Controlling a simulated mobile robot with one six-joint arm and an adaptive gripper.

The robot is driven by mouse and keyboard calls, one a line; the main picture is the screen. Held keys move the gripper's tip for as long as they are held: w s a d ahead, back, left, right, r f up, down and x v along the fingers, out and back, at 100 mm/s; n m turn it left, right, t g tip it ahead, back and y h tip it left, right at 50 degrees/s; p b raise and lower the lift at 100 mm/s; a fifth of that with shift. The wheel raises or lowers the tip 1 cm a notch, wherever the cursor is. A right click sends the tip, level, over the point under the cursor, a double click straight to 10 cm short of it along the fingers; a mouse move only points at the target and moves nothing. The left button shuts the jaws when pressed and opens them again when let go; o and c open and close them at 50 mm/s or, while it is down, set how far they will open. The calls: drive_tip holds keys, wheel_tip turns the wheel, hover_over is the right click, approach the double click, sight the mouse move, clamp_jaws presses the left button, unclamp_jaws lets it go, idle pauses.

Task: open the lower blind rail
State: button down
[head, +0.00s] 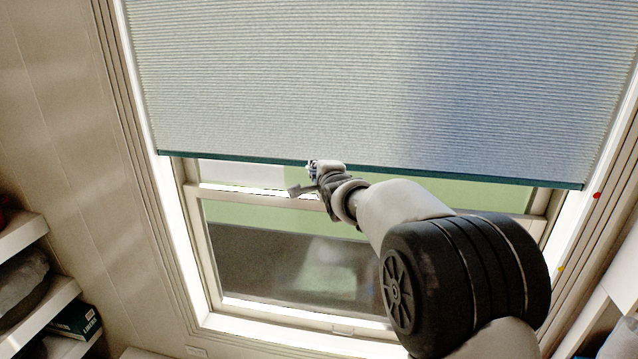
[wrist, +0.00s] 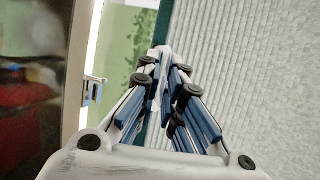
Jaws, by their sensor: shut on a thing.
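The blind (head: 380,80) is a pale pleated shade that covers the upper part of the window. Its lower rail (head: 450,176) is a thin dark teal bar along the bottom edge, sloping slightly down to the right. My gripper (head: 313,168) is at the rail, left of its middle, and is shut on it. In the wrist view my gripper's fingers (wrist: 162,62) close together at the rail (wrist: 166,20), with the pleated fabric (wrist: 250,60) to the right. The fingertips hide the gripped part of the rail.
Below the rail the window (head: 290,255) is uncovered, with a white frame (head: 200,240) around it. A small metal latch (wrist: 93,88) shows on the frame in the wrist view. Shelves (head: 40,305) with goods stand at the lower left, and another white shelf is at the lower right.

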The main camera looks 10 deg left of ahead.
wheel_tip(320, 180, up, 11)
drive_tip(key=p, duration=0.7)
drive_tip(key=shift+f, duration=0.1)
drive_tip(key=c, duration=1.8)
unclamp_jaws()
drive_tip(key=shift+f, duration=0.1)
drive_tip(key=v, duration=1.2)
drive_tip(key=shift+d, duration=0.1)
